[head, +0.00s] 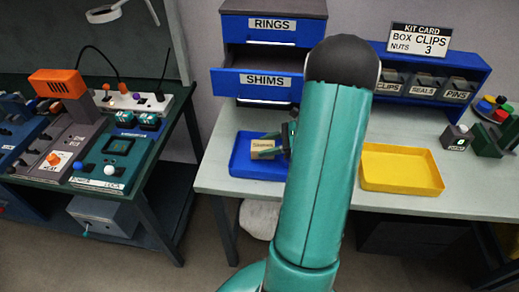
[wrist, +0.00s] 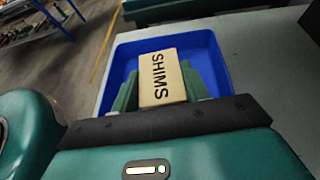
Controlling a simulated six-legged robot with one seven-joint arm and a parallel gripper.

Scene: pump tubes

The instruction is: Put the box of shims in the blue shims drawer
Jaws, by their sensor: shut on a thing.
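The box of shims (head: 263,149) is a small tan block with a dark label. It shows in the wrist view (wrist: 161,76) with "SHIMS" readable on its top. My gripper (wrist: 160,90) is shut on it, one green finger on each side. The box is over or in the blue tray (head: 240,168); I cannot tell whether it touches the tray floor. The blue shims drawer (head: 257,85) is at the back of the bench under the rings drawer (head: 258,30). It is pulled out, and its inside is partly in view. My arm hides part of the bench.
An empty yellow tray (head: 402,187) stands right of my arm. A blue rack (head: 440,90) with labelled bins and a kit card (head: 420,38) are at the back right. A small grey block (head: 457,137) stands at the right. A control panel bench (head: 115,150) is at the left.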

